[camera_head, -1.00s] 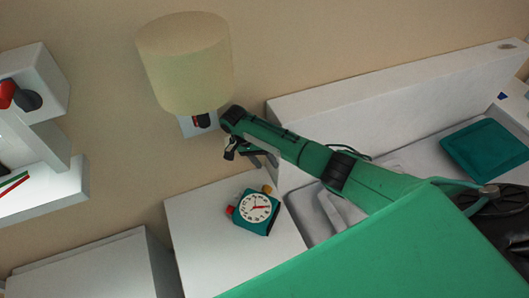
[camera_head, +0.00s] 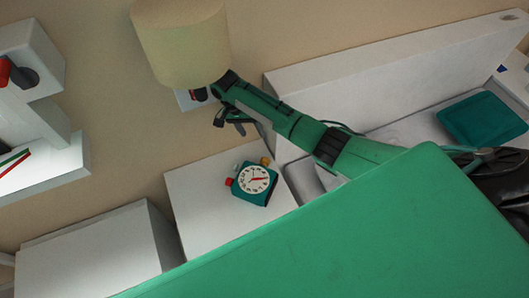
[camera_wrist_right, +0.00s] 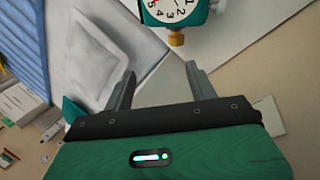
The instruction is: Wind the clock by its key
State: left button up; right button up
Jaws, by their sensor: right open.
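The teal clock (camera_head: 254,182) has a white dial and stands on a white cabinet top. I cannot tell which is the key. In the right wrist view the clock (camera_wrist_right: 183,10) is cut off by the top edge, with a yellow-brown knob (camera_wrist_right: 176,38) pointing toward the jaws. My right gripper (camera_head: 232,125) is open and empty, above and beyond the clock. Its two fingers (camera_wrist_right: 160,75) are apart and touch nothing. My left gripper is not in view.
A cream lampshade (camera_head: 182,42) is close to my right wrist. A white shelf (camera_head: 38,160) is at the left wall. The white cabinet top (camera_head: 200,200) has bare room left of the clock. A teal folded item (camera_head: 483,117) lies at right.

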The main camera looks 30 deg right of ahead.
jog(key=w+a+t+y, duration=0.1)
jog(key=a, duration=0.1)
jog(key=m+t+y+b, duration=0.1)
jog(key=t+y+b, duration=0.1)
send_near(265, 159)
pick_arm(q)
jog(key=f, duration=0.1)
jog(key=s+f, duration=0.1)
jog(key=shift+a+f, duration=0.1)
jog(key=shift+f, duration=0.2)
pick_arm(e)
notch_tip(265, 159, down, 10)
jog(key=shift+f, duration=0.1)
jog(key=c, duration=1)
